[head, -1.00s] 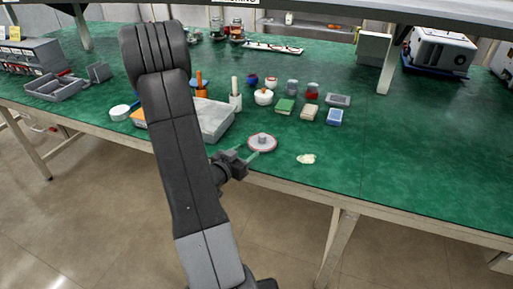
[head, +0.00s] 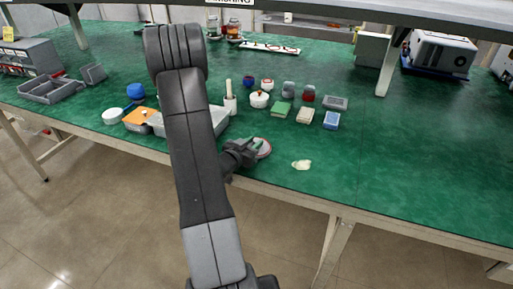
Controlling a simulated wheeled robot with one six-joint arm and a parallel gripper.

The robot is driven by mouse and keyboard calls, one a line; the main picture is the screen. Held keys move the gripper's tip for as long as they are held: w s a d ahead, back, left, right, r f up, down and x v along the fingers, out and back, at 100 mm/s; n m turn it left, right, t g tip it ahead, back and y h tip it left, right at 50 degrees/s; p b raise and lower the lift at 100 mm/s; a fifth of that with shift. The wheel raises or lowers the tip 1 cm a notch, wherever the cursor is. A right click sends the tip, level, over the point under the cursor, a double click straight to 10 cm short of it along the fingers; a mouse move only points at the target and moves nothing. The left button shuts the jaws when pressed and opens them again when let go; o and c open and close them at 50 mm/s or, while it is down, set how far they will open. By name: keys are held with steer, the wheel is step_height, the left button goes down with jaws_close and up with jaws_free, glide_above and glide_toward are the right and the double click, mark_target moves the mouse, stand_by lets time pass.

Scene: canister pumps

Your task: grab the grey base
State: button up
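The grey base appears to be the round, flat grey piece with a reddish rim (head: 265,149) near the front edge of the green bench. In the earlier picture a short grey knob stands at its middle; now the fingers cover that part. My gripper (head: 253,147) reaches in from the left, with its fingers over the left and middle of the base. The fingers are small and overlap the base, so I cannot tell whether they are open or shut on it.
A cream-coloured lump (head: 301,165) lies right of the base. Behind stand a white pot with a red knob (head: 259,100), a green block (head: 280,110) and a blue block (head: 331,120). A grey tray (head: 219,120) is to the left.

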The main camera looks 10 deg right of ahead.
steer(key=shift+c, duration=0.8)
steer(key=shift+r, duration=0.1)
